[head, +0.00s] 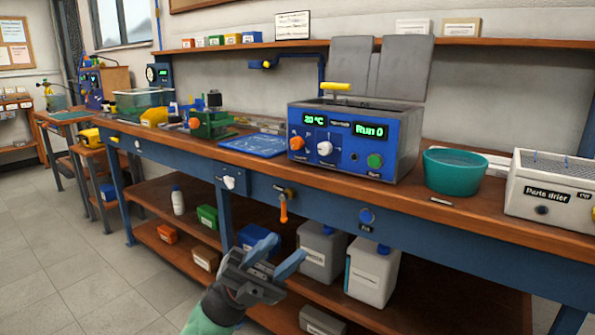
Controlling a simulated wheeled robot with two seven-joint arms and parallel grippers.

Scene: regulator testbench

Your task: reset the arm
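My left gripper (288,248) is in the lower middle of the head view, in front of the workbench's lower shelf. Its two blue fingers are spread apart, with nothing visible between them. It is below the bench edge, a little under an orange hanging handle (283,208), and appears apart from it. My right gripper is not in view. A blue bent arm or bracket (322,70) is on the wall behind the bench, its lower part hidden by the blue test bath.
The workbench (465,218) carries the blue bath unit (353,140), a teal bowl (454,170) and a white parts drier (550,190). Jugs (371,272) and small boxes (207,216) stand on the shelf below. The floor at left (60,255) is clear.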

